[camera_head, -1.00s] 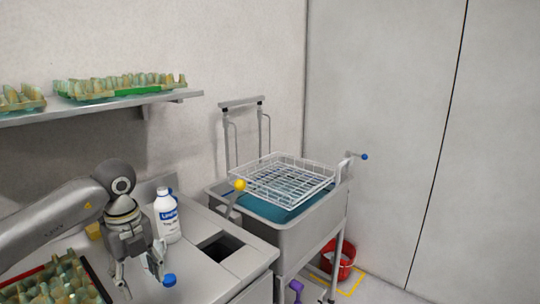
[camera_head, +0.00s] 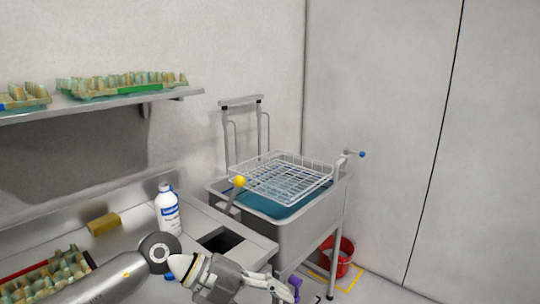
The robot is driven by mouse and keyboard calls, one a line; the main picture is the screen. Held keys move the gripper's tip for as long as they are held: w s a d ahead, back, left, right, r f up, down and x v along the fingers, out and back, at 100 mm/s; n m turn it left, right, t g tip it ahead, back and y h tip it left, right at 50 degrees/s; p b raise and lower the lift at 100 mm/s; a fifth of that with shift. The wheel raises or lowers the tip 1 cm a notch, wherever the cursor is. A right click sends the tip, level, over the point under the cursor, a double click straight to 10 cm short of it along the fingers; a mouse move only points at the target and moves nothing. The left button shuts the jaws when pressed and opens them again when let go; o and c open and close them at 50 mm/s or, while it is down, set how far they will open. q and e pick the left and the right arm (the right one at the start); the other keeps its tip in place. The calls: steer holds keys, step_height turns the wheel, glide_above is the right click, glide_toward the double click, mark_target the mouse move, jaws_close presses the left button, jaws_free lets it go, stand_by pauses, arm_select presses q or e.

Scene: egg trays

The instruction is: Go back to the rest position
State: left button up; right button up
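My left arm comes in from the bottom left. Its gripper (camera_head: 279,287) hangs low at the bottom middle, in front of the counter's right end and below the sink. The fingers are seen from the side and partly run together, so their opening is unclear. I see nothing held in them. My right gripper is not in view.
A white bottle (camera_head: 168,212) and a yellow block (camera_head: 103,224) stand on the counter. An egg tray (camera_head: 45,279) lies at the lower left. More egg trays (camera_head: 122,84) sit on the shelf. A wire basket (camera_head: 287,178) rests over the sink (camera_head: 285,236); a red bucket (camera_head: 344,258) stands below.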

arm_select(q)
steer(key=s+d+r+n+t+h, duration=0.2)
steer(key=d+r+n+t+h, duration=0.1)
steer(key=d+r+h, duration=0.45)
steer(key=w+a+r+n+t, duration=0.4)
steer(key=w+a+n+t, duration=0.15)
steer(key=n+t, duration=0.55)
steer(key=a+f+n+t+y, duration=0.3)
steer(key=a+f+n+y, duration=1.1)
steer(key=a+f+y, duration=0.3)
steer(key=s+a+f+n+g+y, duration=0.1)
steer(key=s+a+f+g, duration=0.2)
steer(key=s+f+g, duration=0.55)
steer(key=s+a+f+n+g+y, duration=0.1)
steer(key=s+a+f+g, duration=0.25)
steer(key=s+f, duration=1)
steer(key=s+d+f+g, duration=0.1)
steer(key=s+f, duration=0.1)
steer(key=f, duration=0.9)
steer(key=s+f+g, duration=0.1)
steer(key=s+f, duration=0.2)
steer(key=f, duration=0.8)
steer(key=s+a+f+g, duration=0.1)
steer(key=s+a+f, duration=0.2)
steer(key=s+f, duration=1.3)
steer(key=shift+s+f+m, duration=0.35)
steer(key=shift+f+m, duration=0.05)
